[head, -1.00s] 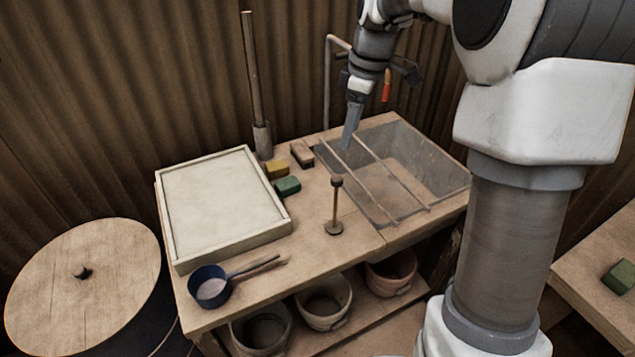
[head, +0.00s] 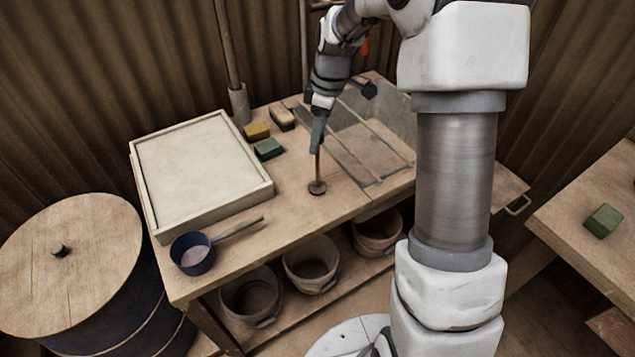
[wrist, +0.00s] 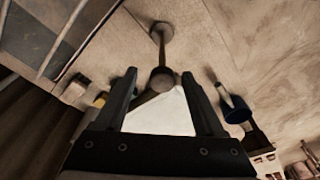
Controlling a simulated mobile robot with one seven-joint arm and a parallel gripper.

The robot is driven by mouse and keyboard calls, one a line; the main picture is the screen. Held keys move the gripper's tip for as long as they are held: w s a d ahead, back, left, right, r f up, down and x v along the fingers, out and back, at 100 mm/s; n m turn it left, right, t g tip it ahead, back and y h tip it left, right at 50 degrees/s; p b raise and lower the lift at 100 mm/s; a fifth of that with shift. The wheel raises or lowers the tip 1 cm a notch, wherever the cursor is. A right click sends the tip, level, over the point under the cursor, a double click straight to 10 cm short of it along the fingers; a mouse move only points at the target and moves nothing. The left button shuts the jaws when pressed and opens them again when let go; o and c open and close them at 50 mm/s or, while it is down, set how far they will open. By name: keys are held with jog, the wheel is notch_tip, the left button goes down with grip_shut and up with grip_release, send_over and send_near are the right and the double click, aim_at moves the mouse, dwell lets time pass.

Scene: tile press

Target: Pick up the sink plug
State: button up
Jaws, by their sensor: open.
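The sink plug (head: 318,186) stands upright on the wooden bench, left of the sink, with a dark round base and a thin rod. In the head view its top is hidden behind my gripper (head: 316,145), which points down over it. In the wrist view the plug's dark knob (wrist: 162,77) shows between the two fingertips of my gripper (wrist: 159,80), with the rod and base (wrist: 162,28) beyond. The fingers are apart, with gaps on both sides of the knob. I cannot tell whether the knob is level with the tips.
The sink (head: 385,160) with two rails across it lies to the right. A yellow block (head: 256,131), a green block (head: 268,149) and a brown block (head: 282,118) lie behind left. A framed board (head: 200,175) and a blue pan (head: 192,254) are left. Pots stand below.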

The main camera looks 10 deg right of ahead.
send_over(317, 165)
notch_tip(317, 165, down, 4)
jog(key=shift+w+b, duration=0.3)
grip_shut()
dwell(1.2)
